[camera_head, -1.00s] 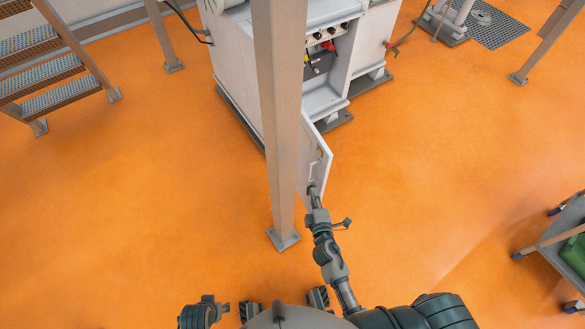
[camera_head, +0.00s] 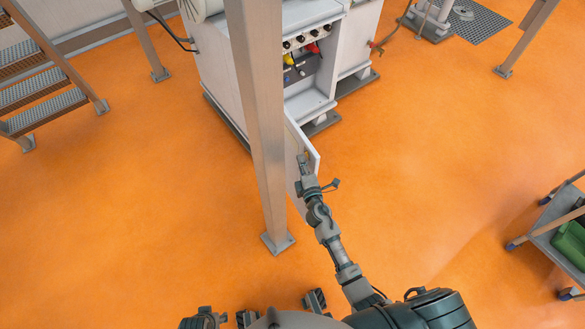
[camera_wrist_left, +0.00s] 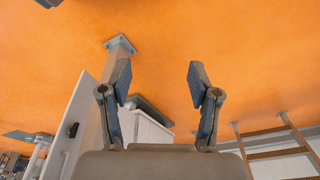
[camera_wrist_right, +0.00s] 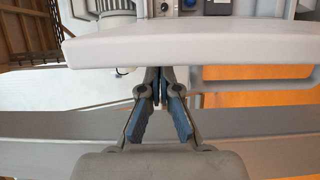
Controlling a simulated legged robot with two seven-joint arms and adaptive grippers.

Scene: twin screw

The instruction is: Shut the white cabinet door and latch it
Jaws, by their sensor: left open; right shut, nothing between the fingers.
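The white cabinet (camera_head: 215,70) stands at the top centre of the head view with its front open. Its white door (camera_head: 315,162) stands swung out toward me, partly hidden by a metal post and my right gripper. My right gripper (camera_head: 303,160) is at the door's near part; in the right wrist view its fingers (camera_wrist_right: 160,75) are shut and empty, close to the edge of a white panel (camera_wrist_right: 190,40). I cannot tell if they touch. My left gripper (camera_wrist_left: 158,80) is open and empty, away from the door.
The metal post (camera_head: 260,130) stands just left of the door, close to my right arm. Metal stairs (camera_head: 45,100) are at the left. A grey cart (camera_head: 545,240) with a green bin stands at the right. The orange floor between is clear.

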